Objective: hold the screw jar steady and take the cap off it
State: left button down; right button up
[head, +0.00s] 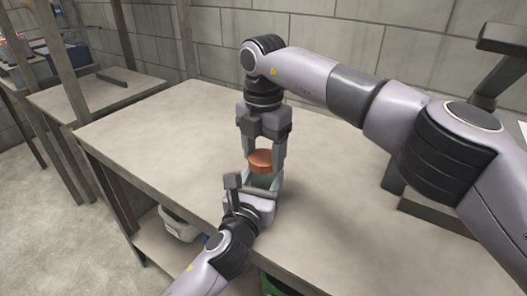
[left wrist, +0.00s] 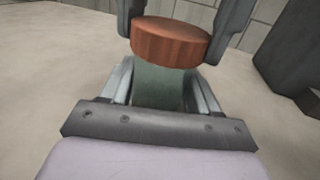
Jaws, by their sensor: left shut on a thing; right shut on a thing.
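The screw jar (left wrist: 160,88) is a greenish body standing on the table, seen best in the left wrist view. My left gripper (head: 262,184) is shut around its body from the front. The reddish-brown cap (left wrist: 172,42) sits at the jar's top; it also shows in the head view (head: 261,160). My right gripper (head: 264,158) comes from above, pointing down, with its fingers shut on the cap's two sides. From these views I cannot tell whether the cap is still threaded on the jar. My fingers hide much of the jar in the head view.
The table (head: 170,130) is clear to the left of the jar. A dark stand (head: 440,210) is on the table at the right. A white container (head: 180,224) is on the shelf below. A second table (head: 95,95) stands at the back left, near the block wall.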

jog(key=n, duration=0.4)
jog(key=shift+n, duration=0.4)
jog(key=n, duration=0.4)
jog(key=shift+n, duration=0.3)
jog(key=n, duration=0.4)
jog(key=shift+n, duration=0.3)
jog(key=n, duration=1)
jog(key=shift+r+n, duration=0.1)
jog(key=shift+n, duration=0.2)
jog(key=n, duration=1)
jog(key=shift+n, duration=0.3)
jog(key=n, duration=0.5)
jog(key=shift+n, duration=0.4)
